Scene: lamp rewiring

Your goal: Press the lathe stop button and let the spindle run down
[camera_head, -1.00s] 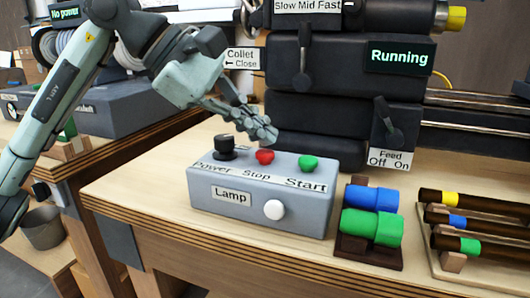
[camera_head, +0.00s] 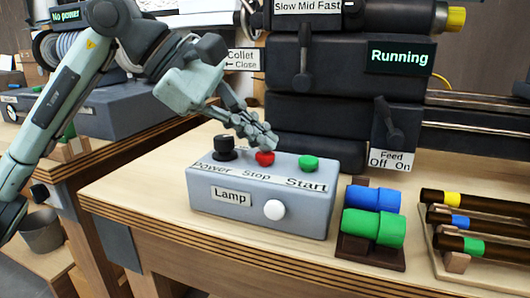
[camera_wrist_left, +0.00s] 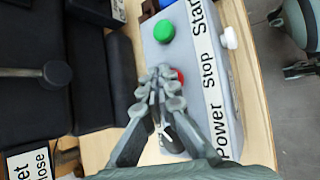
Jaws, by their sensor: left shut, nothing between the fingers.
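The grey control box (camera_head: 262,210) stands on the bench in front of the lathe (camera_head: 345,95). On its top are a black Power knob (camera_head: 224,146), the red stop button (camera_head: 265,158) and a green Start button (camera_head: 309,163). The lathe display (camera_head: 400,58) reads "Running". My left gripper (camera_head: 268,142) is shut and empty, its fingertips right above the red button, very close; I cannot tell if they touch. In the left wrist view the fingers (camera_wrist_left: 167,78) partly hide the red button (camera_wrist_left: 178,76). My right gripper is not in view.
A white knob (camera_head: 274,209) is on the box's front, beside the "Lamp" label. Blue and green cylinders (camera_head: 374,228) rest in a dark holder right of the box. Several dark rods with coloured bands (camera_head: 470,222) lie on a rack farther right.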

